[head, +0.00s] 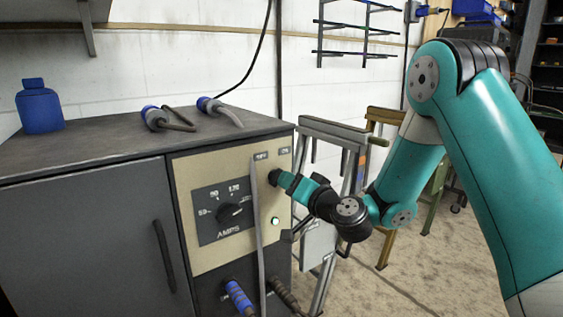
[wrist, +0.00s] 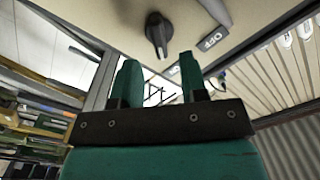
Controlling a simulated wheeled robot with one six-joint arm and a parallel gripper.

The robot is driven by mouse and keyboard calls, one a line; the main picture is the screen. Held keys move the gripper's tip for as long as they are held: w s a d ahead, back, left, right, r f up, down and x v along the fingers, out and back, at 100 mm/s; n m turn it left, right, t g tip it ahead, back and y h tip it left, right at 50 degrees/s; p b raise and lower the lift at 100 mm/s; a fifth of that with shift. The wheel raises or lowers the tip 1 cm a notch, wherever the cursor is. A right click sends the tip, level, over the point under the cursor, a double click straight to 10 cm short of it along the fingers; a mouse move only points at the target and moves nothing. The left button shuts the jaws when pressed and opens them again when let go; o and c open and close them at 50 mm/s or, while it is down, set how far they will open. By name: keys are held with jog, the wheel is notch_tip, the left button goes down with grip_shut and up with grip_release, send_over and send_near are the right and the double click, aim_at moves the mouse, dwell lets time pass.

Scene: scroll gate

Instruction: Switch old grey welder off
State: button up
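The grey welder (head: 183,208) has a beige front panel with an AMPS dial (head: 231,212) and a lit green lamp (head: 275,221). A small black switch knob (head: 273,177) sits at the panel's upper right, below the OFF and ON labels. In the wrist view the knob (wrist: 157,34) lies just beyond and between my fingertips, with the OFF label (wrist: 211,40) to its right. My gripper (wrist: 159,68) is open and empty; in the head view its tip (head: 287,182) is close to the knob. I cannot tell whether it touches.
A grey cable (head: 257,215) hangs down the panel left of the knob. Cable plugs (head: 238,297) stick out below. A blue bottle (head: 39,106) and two blue-ended connectors (head: 155,118) are on top. A metal stand (head: 327,150) is behind my wrist.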

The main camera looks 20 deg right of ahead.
aim_at(277, 177)
jog(key=p+x, duration=0.2)
jog(key=x, duration=0.2)
jog(key=shift+w, duration=0.2)
jog(key=shift+c, duration=0.2)
grip_shut()
